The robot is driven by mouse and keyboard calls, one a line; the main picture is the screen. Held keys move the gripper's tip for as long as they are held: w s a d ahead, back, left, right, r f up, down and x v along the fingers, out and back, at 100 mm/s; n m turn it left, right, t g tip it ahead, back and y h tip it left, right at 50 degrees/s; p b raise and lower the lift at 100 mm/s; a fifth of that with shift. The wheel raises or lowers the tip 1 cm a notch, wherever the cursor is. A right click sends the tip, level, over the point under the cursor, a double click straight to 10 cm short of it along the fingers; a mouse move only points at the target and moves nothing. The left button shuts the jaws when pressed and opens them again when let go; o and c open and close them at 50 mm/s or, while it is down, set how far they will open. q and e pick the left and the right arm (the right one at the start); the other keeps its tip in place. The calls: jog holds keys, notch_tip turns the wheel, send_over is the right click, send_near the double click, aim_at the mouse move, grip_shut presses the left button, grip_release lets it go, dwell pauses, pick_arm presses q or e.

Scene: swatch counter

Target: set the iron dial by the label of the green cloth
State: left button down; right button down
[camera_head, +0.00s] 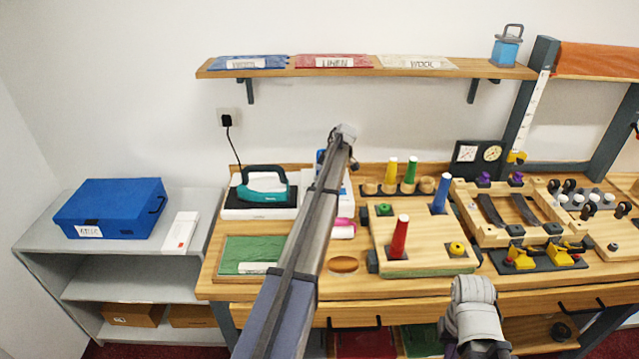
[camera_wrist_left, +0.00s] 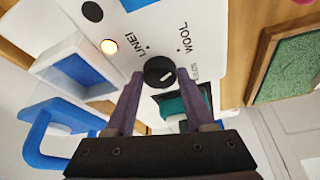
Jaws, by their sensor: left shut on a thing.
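The teal iron (camera_head: 268,188) rests on its white base at the back left of the counter. In the left wrist view, a black dial (camera_wrist_left: 159,72) with a white pointer mark sits on a white panel (camera_wrist_left: 205,30). LINEN and WOOL are printed around it, and a third word is partly hidden. The pointer mark lies toward that third word. My left gripper (camera_wrist_left: 159,80) is shut on the dial; my arm hides it in the head view. The green cloth (camera_head: 250,248) lies front left with a white label (camera_head: 258,268), too small to read.
A shelf (camera_head: 310,72) carries blue, red and cream labelled cloths. A wooden peg board (camera_head: 425,235) with coloured pegs stands right of my left arm (camera_head: 308,225). A blue case (camera_head: 115,205) stands on the grey side shelf. A small light (camera_wrist_left: 108,46) glows on the panel.

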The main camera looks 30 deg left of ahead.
pick_arm(q)
jog(key=shift+d, duration=0.1)
dwell(0.3)
jog(key=shift+c, duration=1.4)
grip_release()
jog(key=p+v, duration=0.7)
jog(key=shift+r, duration=0.35)
